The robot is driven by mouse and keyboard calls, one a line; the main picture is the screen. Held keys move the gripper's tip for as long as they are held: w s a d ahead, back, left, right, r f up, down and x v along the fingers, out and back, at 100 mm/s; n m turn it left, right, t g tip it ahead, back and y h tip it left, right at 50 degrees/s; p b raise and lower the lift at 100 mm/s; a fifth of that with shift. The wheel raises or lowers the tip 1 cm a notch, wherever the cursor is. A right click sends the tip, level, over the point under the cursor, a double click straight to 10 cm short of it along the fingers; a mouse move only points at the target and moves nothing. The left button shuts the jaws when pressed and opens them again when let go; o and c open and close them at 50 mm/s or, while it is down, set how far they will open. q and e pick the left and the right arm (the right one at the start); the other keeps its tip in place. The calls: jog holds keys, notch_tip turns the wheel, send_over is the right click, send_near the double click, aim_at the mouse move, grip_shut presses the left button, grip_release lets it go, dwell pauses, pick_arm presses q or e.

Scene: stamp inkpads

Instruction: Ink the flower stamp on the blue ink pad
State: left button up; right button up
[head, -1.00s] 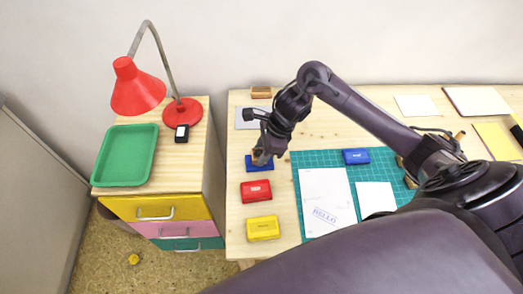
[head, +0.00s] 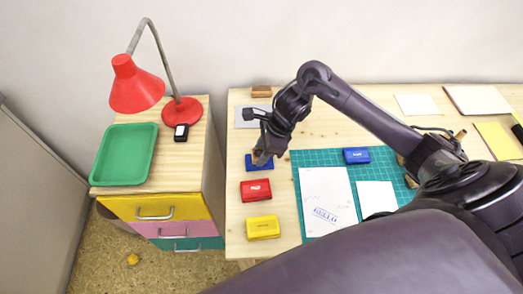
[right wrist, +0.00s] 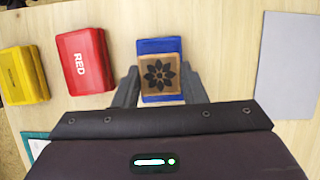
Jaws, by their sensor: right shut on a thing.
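The flower stamp (right wrist: 160,74) is a small wooden block with a black flower on its top face. My right gripper (head: 262,158) is shut on it, with one finger at each side in the right wrist view (right wrist: 160,90). The blue ink pad (right wrist: 158,45) is directly beneath the stamp, its blue showing at the far and near edges. It also shows in the head view (head: 264,168), partly covered by the gripper. I cannot tell whether the stamp's underside touches the pad. My left gripper is not in view.
A red pad box (head: 256,190) and a yellow one (head: 263,227) stand in front of the blue pad. A grey plate (right wrist: 288,65) lies behind it. A blue piece with white lettering (head: 356,155) lies on the green mat (head: 312,157), near white paper (head: 327,190).

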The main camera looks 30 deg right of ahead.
jog(key=shift+s+f+b, duration=0.15)
jog(key=shift+f+b, duration=0.05)
jog(key=shift+b, duration=0.15)
dwell(1.2)
jog(key=shift+r, duration=0.15)
jog(key=shift+r, duration=0.55)
jog(key=shift+r+p, duration=2)
jog(key=shift+r, duration=0.8)
